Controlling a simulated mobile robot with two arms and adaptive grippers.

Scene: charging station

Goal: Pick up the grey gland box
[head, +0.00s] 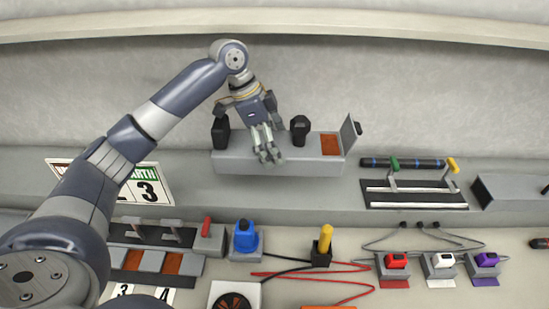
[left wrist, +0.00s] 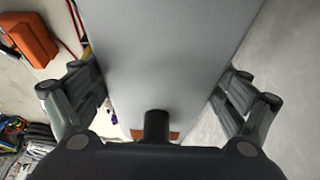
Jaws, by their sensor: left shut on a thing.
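The grey gland box (head: 235,163) is a long grey block on the back ledge, with black glands on its top and an orange-brown patch near its right end. My left gripper (head: 268,156) comes down over its middle, between the black glands, and is shut on it. In the left wrist view the box's grey face (left wrist: 170,55) fills the middle between the two fingers, with a black gland near the palm. I cannot tell whether the box rests on the ledge or is slightly raised. My right gripper is not in view.
A rack with green- and yellow-handled levers (head: 415,188) stands to the right on the ledge. A numbered sign (head: 145,185) is at the left. In front are a blue knob (head: 246,238), a yellow-handled plug (head: 325,243), red cables and several coloured connectors. The back wall rises behind the box.

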